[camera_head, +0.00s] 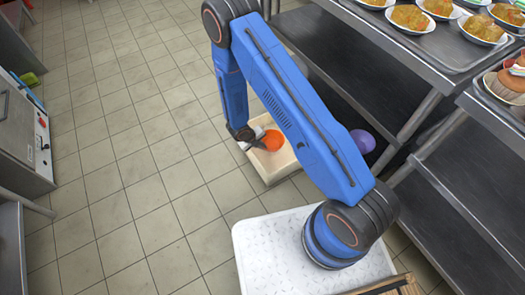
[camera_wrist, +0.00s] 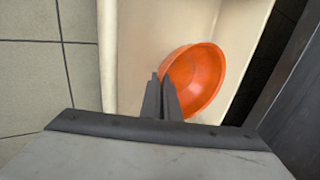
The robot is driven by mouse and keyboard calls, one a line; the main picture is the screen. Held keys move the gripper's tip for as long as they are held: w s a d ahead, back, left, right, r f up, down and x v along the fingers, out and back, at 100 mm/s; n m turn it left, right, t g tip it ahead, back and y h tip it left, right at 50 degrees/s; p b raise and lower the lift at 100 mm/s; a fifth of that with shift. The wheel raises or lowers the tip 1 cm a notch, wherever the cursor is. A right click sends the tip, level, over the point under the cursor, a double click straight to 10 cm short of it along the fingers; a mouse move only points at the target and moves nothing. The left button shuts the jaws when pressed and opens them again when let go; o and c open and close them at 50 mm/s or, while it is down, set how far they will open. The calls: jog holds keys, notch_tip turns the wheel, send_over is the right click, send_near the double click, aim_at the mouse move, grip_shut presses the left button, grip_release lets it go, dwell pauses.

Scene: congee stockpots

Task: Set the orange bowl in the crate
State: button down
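The orange bowl (camera_head: 271,140) shows inside the outline of the cream crate (camera_head: 281,173), which stands on the floor. In the wrist view the bowl (camera_wrist: 203,78) appears tilted, its hollow partly facing the camera, against the crate's pale inside; the crate's left wall (camera_wrist: 108,60) is in view. My gripper (camera_wrist: 160,84) has its two dark fingers close together at the bowl's left rim, and they look shut on it. In the head view my gripper (camera_head: 250,137) is at the bowl's left. Whether the bowl touches the crate floor is unclear.
A purple ball-like thing (camera_head: 363,140) is right of the crate, by the metal shelving (camera_head: 440,150). Plates of food (camera_head: 411,18) stand on the shelving's top. A steel appliance (camera_head: 20,135) is at the left. The tiled floor (camera_head: 125,150) between is clear.

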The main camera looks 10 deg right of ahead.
jog(key=shift+f, duration=2)
jog(key=shift+f, duration=0.15)
jog(key=c, duration=2.3)
grip_release()
